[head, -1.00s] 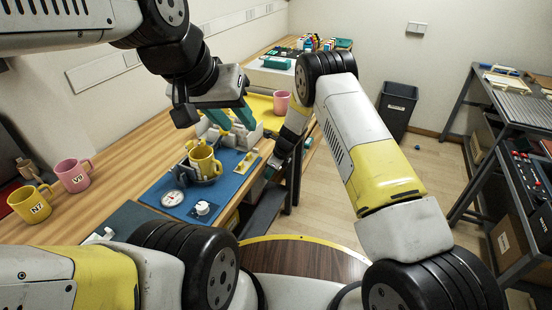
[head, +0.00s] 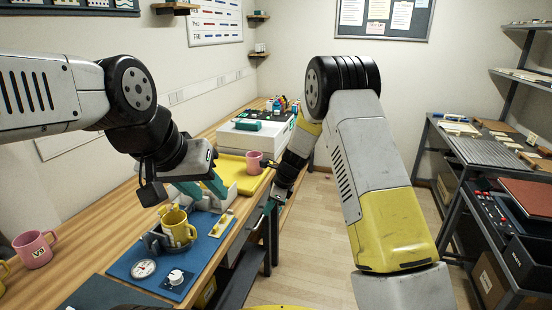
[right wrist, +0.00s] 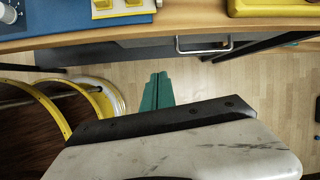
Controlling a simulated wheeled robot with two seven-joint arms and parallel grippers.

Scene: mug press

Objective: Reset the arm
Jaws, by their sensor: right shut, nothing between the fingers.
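My left gripper (head: 202,190) is open and empty, with teal fingers apart, above a yellow mug (head: 179,228). The mug sits upright in the grey press fixture (head: 155,243) on a blue mat (head: 125,266). My right gripper (head: 268,207) points down past the bench's front edge, partly hidden by its own arm. In the right wrist view its teal fingers (right wrist: 157,91) are together with nothing between them, over the floor.
A pink mug (head: 253,161) is at the yellow tray (head: 236,172). Another pink mug (head: 35,249) stands on the bench at left; a yellow mug (head: 3,275) is cut by the edge. A shelf unit (head: 478,152) stands at right. The floor (head: 318,215) between is clear.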

